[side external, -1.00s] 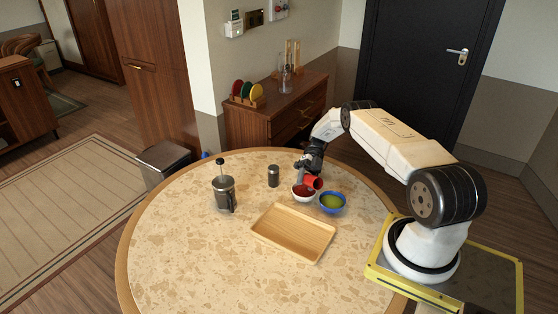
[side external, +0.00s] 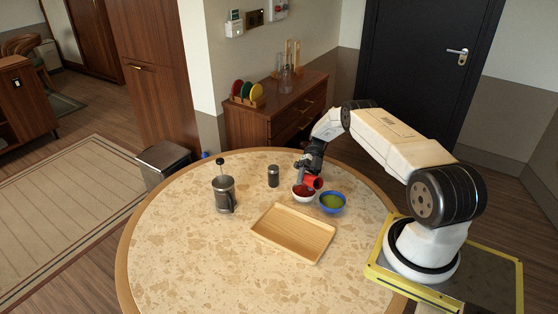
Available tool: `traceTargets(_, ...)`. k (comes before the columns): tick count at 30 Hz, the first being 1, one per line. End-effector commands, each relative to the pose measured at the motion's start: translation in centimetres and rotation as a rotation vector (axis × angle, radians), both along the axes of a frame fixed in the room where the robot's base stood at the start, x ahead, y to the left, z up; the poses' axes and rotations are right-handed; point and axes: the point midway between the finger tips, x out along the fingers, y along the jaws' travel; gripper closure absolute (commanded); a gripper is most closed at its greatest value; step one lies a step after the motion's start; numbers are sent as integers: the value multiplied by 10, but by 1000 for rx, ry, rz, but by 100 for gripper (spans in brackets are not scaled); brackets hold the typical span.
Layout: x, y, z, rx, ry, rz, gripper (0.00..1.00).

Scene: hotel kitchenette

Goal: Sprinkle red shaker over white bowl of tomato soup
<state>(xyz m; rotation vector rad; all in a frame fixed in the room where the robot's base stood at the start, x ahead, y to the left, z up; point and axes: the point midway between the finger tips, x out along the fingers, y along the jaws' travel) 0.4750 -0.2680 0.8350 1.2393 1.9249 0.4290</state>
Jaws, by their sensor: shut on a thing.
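The red shaker (side external: 314,181) is held tilted just above and beside the right rim of the white bowl. The white bowl (side external: 303,196) stands on the table and holds red tomato soup (side external: 303,190). My gripper (side external: 310,171) is shut on the red shaker at the far side of the bowl. The fingers are dark and small in this view, and the shaker hides part of them. I cannot see any grains falling.
A blue bowl of green soup (side external: 333,202) stands close to the right of the white bowl. A dark shaker (side external: 273,176) and a French press (side external: 224,194) stand to the left. A wooden tray (side external: 293,233) lies in front. The table's (side external: 190,265) front left is clear.

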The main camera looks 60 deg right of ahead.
Motion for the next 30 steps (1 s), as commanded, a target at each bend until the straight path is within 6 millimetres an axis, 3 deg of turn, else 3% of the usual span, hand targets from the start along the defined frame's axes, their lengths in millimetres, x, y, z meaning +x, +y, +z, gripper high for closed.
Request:
traceTargets(17,1,0,0,-9,-24,-4,100)
traceTargets(30,2,0,14,-105,-232,-22,100)
